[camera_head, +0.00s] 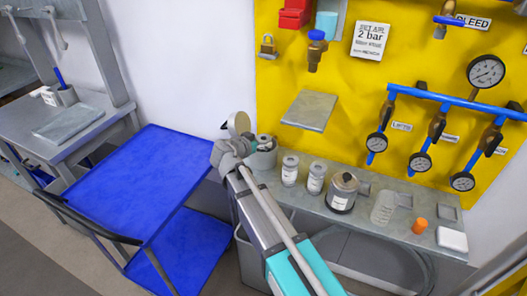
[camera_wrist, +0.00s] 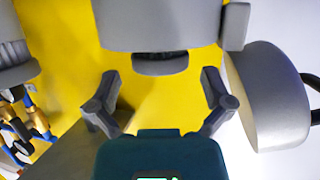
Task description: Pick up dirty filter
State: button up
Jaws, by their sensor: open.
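My gripper (camera_head: 236,146) is at the left end of the metal bench in the head view, beside a grey cylindrical container (camera_head: 264,157). In the wrist view my gripper (camera_wrist: 161,88) is open, with nothing between its fingers. The container (camera_wrist: 150,25) fills the top middle of that view, just beyond the fingertips. A dark, rounded piece (camera_wrist: 160,66), possibly the dirty filter, shows at the container's edge, facing the gap between my fingers and apart from them. A dark round form (camera_head: 265,139) also shows in the container's top in the head view.
A round grey lid-like disc (camera_wrist: 268,95) stands close at the right in the wrist view. Labelled jars (camera_head: 289,171), a metal canister (camera_head: 342,192) and an orange cap (camera_head: 419,226) line the bench. A small shelf (camera_head: 310,110) juts out above. The blue cart top (camera_head: 140,180) is clear.

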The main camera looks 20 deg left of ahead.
jog(key=shift+b+x, duration=0.3)
jog(key=shift+x, duration=1.05)
jog(key=c, duration=1)
jog(key=shift+r, duration=0.15)
jog(key=shift+c, duration=0.2)
notch_tip(320, 180, up, 10)
jog(key=p, duration=1)
